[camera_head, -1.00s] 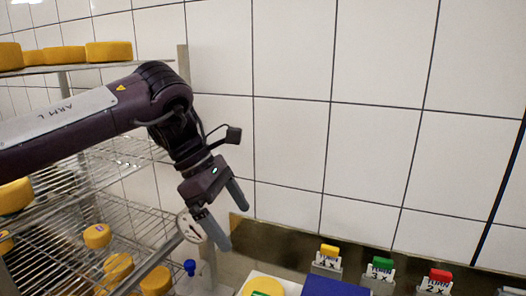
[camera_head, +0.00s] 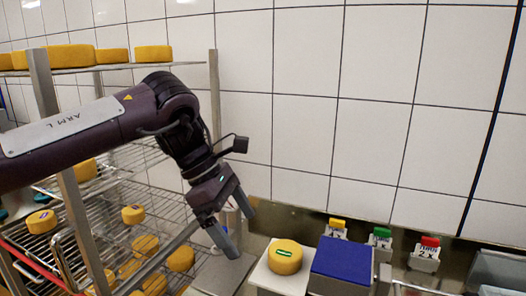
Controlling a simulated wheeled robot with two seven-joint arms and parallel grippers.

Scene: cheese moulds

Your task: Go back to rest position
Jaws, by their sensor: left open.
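My left gripper (camera_head: 239,228) hangs from the arm that comes in from the left. Its two fingers point down and are spread apart, with nothing between them. It is in the air in front of the rack's right post and the tiled wall, left of and above a yellow cheese wheel (camera_head: 285,256). That cheese has a green-edged label on top and sits on a white board (camera_head: 262,276). My right gripper is not in view.
A wire rack (camera_head: 110,208) with several yellow cheeses stands at the left, partly behind my arm. A blue block (camera_head: 343,256) stands right of the cheese. Yellow (camera_head: 338,223), green (camera_head: 382,232) and red (camera_head: 430,242) tagged holders line the wall. Grey bins are at the far right.

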